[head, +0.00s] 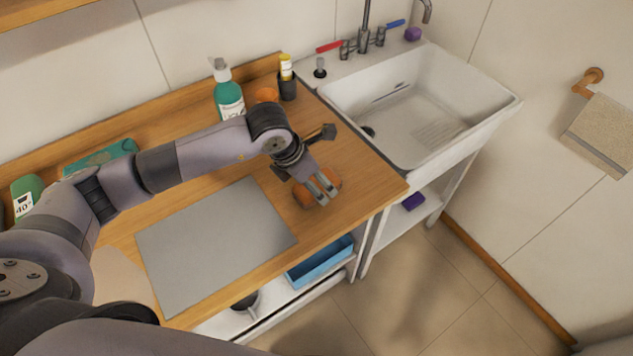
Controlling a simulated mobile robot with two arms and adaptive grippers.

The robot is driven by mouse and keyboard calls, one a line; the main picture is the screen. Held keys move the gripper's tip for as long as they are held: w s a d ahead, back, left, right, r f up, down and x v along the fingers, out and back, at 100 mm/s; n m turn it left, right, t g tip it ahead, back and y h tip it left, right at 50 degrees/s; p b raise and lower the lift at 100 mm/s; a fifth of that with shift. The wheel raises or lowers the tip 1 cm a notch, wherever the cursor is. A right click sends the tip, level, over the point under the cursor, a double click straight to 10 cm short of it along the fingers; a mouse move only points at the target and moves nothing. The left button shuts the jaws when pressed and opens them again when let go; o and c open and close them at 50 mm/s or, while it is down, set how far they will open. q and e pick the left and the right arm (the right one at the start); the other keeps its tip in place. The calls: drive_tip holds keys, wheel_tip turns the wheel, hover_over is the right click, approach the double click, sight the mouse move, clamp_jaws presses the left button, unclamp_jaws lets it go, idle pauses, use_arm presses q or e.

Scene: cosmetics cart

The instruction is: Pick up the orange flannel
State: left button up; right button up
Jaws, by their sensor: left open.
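An orange item that looks like the flannel (303,197) lies on the wooden counter, near its front edge and left of the sink. My left gripper (324,188) is over it from above, open, with its fingers pointing down toward the front. The gripper hides the middle of the flannel, and orange shows on both sides of the fingers. I cannot tell whether the fingers touch it. My right gripper is not in view.
A grey mat (212,240) lies left of the flannel on the wooden counter (365,165). A green pump bottle (228,92), another orange item (267,95) and a dark cup (287,88) stand behind my arm. The white sink (440,100) is at right.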

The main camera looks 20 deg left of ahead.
sight(315, 183)
use_arm(q)
drive_tip(key=x, duration=0.2)
drive_tip(key=shift+w+d+f, duration=0.15)
drive_tip(key=shift+f, duration=0.15)
drive_tip(key=shift+f+b, duration=0.25)
drive_tip(key=shift+b, duration=0.05)
idle(0.4)
drive_tip(key=c, duration=1.2)
